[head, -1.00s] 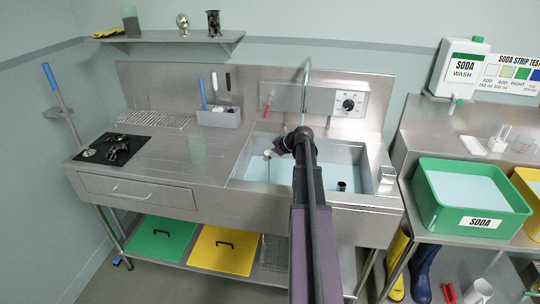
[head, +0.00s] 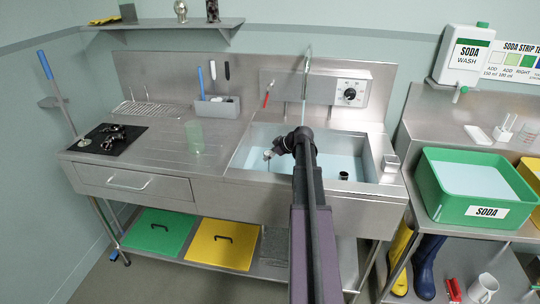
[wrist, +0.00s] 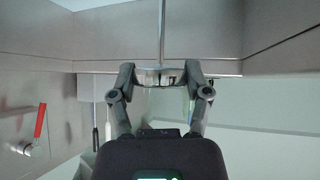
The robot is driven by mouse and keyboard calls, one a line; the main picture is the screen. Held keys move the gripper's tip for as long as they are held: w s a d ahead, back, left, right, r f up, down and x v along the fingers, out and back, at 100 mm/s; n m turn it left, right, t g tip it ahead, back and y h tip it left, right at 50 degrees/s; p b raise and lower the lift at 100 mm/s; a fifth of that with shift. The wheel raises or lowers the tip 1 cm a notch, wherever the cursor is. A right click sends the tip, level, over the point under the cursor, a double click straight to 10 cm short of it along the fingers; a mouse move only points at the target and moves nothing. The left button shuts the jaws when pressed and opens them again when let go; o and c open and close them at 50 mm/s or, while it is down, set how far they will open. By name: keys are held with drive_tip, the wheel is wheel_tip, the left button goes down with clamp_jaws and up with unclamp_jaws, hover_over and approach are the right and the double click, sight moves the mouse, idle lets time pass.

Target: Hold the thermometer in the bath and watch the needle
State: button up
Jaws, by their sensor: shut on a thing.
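The bath (head: 240,167) is a steel sink basin of pale blue water in the middle of the counter. My arm reaches over it from the front. My gripper (head: 275,152) is over the bath's left part. In the wrist view my gripper (wrist: 160,73) is shut on the thermometer (wrist: 148,76), at its round metal head; a thin straight stem runs away from it. In the head view the thermometer (head: 267,155) is a small pale spot beside the gripper. The needle cannot be read in either view. Whether the stem's tip is under water I cannot tell.
A control box with a dial (head: 349,95) is behind the bath. A dark short cylinder (head: 344,176) stands in the bath's right part. A green beaker (head: 194,135) stands on the drainer to the left. A green SODA tub (head: 473,210) is at the right.

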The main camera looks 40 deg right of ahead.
drive_tip(key=shift+f+b, duration=1.7)
drive_tip(key=shift+f, duration=0.2)
idle(6.1)
